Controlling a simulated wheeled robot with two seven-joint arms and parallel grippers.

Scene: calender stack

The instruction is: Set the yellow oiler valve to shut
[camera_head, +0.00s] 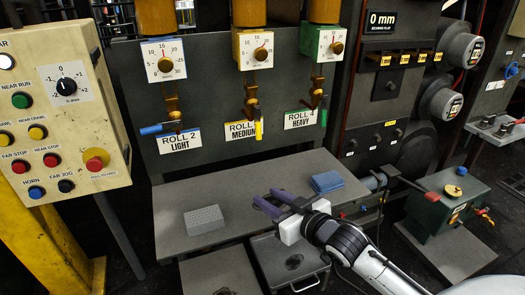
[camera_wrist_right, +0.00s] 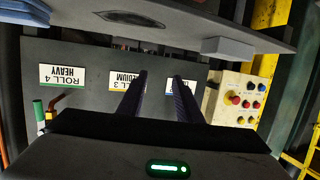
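The yellow oiler valve handle (camera_head: 258,130) hangs straight down from the brass valve under the yellow gauge (camera_head: 254,48), beside the ROLL 3 MEDIUM label (camera_head: 241,131). The label also shows upside down in the right wrist view (camera_wrist_right: 137,80); the yellow handle is not clearly seen there. My right gripper (camera_head: 267,198) is over the grey shelf, in front of and below the yellow handle, apart from it. Its two dark fingers stand apart with nothing between them in the wrist view (camera_wrist_right: 160,82). My left gripper is not in view.
The blue handle (camera_head: 152,129) sticks out sideways at left; the green handle (camera_head: 324,112) hangs down at right. The shelf (camera_head: 168,200) carries a grey block (camera_head: 204,220) and blue cloths (camera_head: 326,182). A button panel (camera_head: 62,125) stands at left. Space before the valves is clear.

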